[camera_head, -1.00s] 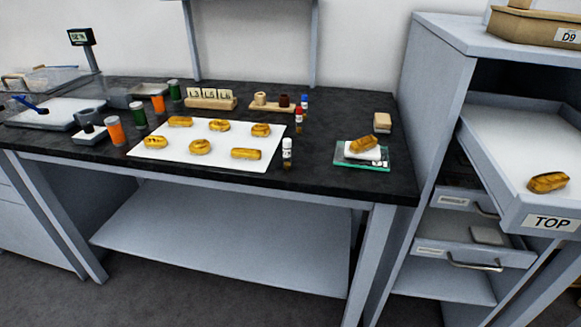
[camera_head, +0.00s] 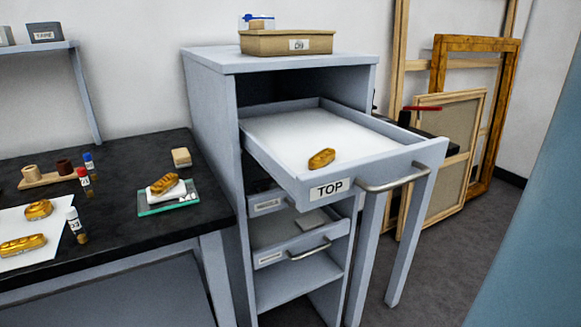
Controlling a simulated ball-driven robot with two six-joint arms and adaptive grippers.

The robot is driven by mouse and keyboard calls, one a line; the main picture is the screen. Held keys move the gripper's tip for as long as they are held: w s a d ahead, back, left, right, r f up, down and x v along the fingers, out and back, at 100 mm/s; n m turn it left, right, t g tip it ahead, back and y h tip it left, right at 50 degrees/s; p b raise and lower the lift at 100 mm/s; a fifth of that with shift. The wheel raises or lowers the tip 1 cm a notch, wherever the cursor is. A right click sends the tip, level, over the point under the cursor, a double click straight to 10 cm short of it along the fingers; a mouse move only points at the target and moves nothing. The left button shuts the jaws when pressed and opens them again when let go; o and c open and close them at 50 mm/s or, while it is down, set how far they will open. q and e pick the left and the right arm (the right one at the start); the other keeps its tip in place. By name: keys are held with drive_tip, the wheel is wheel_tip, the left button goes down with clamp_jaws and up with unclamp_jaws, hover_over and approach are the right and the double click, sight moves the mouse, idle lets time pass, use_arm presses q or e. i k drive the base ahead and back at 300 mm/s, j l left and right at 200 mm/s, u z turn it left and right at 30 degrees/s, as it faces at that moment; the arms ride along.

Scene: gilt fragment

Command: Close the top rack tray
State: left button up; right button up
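The top rack tray (camera_head: 372,148) is pulled far out of the grey rack (camera_head: 208,130). Its front carries a "TOP" label (camera_head: 329,189) and a metal bar handle (camera_head: 393,180). One gilt fragment (camera_head: 321,159) lies on the tray floor near the front left. A lower tray (camera_head: 291,245) with its own handle is also partly out, with a small grey block in it. Neither of my grippers shows in the view.
A dark bench (camera_head: 110,180) stands left of the rack, with a fragment on a glass plate (camera_head: 156,208), bottles and a white sheet. A cardboard-coloured box (camera_head: 287,42) sits on the rack. Frames (camera_head: 452,140) lean on the wall at right. A blue-grey surface fills the right edge.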

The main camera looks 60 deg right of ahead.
sight(374, 155)
drive_tip(key=z, duration=2.2)
